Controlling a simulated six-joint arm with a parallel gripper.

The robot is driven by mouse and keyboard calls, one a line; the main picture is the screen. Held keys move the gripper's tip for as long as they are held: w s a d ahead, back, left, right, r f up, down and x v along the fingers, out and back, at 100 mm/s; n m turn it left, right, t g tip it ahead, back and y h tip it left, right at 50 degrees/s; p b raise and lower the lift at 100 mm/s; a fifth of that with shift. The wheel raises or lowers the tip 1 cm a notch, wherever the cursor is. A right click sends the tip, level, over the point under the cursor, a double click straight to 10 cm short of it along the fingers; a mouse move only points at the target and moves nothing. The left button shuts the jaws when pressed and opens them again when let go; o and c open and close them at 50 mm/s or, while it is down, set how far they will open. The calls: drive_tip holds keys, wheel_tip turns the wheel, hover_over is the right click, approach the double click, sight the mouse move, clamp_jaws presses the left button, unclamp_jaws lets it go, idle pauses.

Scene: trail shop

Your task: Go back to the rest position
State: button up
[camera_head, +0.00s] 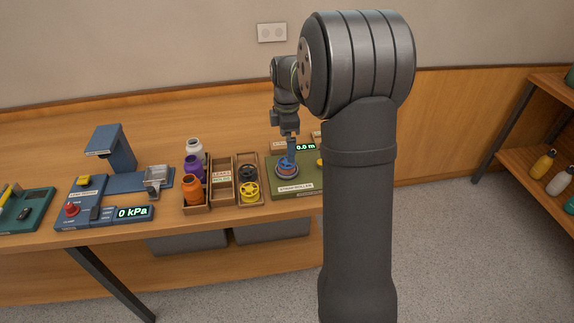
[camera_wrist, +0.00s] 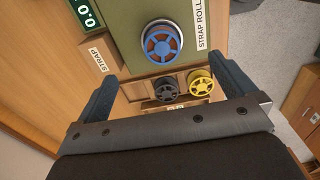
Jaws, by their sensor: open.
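My gripper (camera_head: 287,152) points down over the green strap roller board (camera_head: 292,187) on the bench. In the wrist view its two fingers (camera_wrist: 172,88) are wide apart with nothing between the tips. In the head view the gripper partly covers this reel (camera_head: 287,168).
A wooden tray holds a black and a yellow reel (camera_head: 248,191). Beside it stand an empty-looking tray (camera_head: 221,180) and a tray of bottles (camera_head: 192,189). A blue press reading 0 kPa (camera_head: 88,205) is further left. A shelf (camera_head: 548,145) stands at right.

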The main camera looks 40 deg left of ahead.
idle(0.4)
wheel_tip(320, 180, up, 10)
idle(0.5)
idle(0.3)
